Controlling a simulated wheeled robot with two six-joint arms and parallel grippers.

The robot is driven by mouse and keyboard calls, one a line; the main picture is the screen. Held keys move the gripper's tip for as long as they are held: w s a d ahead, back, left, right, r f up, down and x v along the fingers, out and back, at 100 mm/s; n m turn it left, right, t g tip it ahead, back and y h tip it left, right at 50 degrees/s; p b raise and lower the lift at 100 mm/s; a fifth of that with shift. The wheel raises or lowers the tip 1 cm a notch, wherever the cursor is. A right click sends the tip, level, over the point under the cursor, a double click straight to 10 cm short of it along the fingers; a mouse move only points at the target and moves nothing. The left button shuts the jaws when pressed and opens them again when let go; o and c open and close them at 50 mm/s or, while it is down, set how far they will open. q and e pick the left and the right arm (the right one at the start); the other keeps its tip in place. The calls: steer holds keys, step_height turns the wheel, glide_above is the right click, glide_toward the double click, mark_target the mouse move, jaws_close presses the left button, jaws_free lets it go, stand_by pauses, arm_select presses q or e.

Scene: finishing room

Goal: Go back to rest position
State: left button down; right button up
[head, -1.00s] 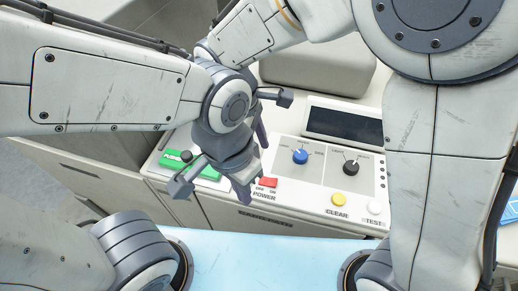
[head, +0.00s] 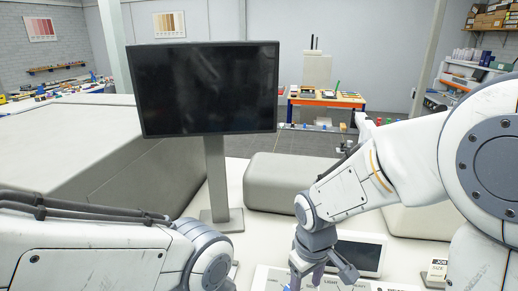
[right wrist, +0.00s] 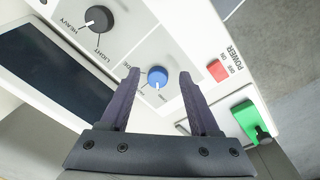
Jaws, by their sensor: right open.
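My right gripper (head: 320,272) hangs over the control panel (head: 270,278) at the bottom of the head view. In the right wrist view the right gripper (right wrist: 159,76) is open, with nothing held. A blue knob (right wrist: 157,77) shows between its fingers; the gap in depth is hard to judge. The dark panel display (head: 359,256) is right of the gripper. My left arm enters at lower left; its gripper is not in view.
A black monitor (head: 208,88) on a grey stand rises behind the panel. Grey padded blocks (head: 284,180) lie behind my right arm. A small labelled box (head: 437,270) stands at right. A workbench (head: 325,100) is far back.

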steer(key=d+m, duration=0.2)
steer(key=s+d+f+m+t, duration=0.1)
steer(key=d+m, duration=0.1)
steer(key=d, duration=0.1)
steer(key=d+m, duration=0.2)
steer(key=shift+s+d+f+t+b, duration=0.2)
steer(key=shift+s+d+t+b, duration=0.05)
steer(key=shift+d+t+b, duration=0.15)
steer(key=s+a+n+b, duration=0.1)
steer(key=a, duration=0.1)
steer(key=s+a+f+n+b, duration=0.1)
steer(key=s+a+b, duration=0.1)
steer(key=a, duration=0.1)
steer(key=s+a+f+n+g+y+b, duration=0.1)
steer(key=s+a, duration=0.1)
steer(key=a, duration=0.1)
steer(key=shift+b, duration=0.35)
steer(key=s+a+f+n+g+b, duration=0.1)
steer(key=s+a+n+b, duration=0.2)
steer(key=s, duration=0.5)
steer(key=shift+s+a+f+n+g+b, duration=0.2)
steer(key=shift+a+f+n+g+b, duration=0.15)
steer(key=shift+a+b, duration=0.55)
steer(key=shift+a, duration=0.15)
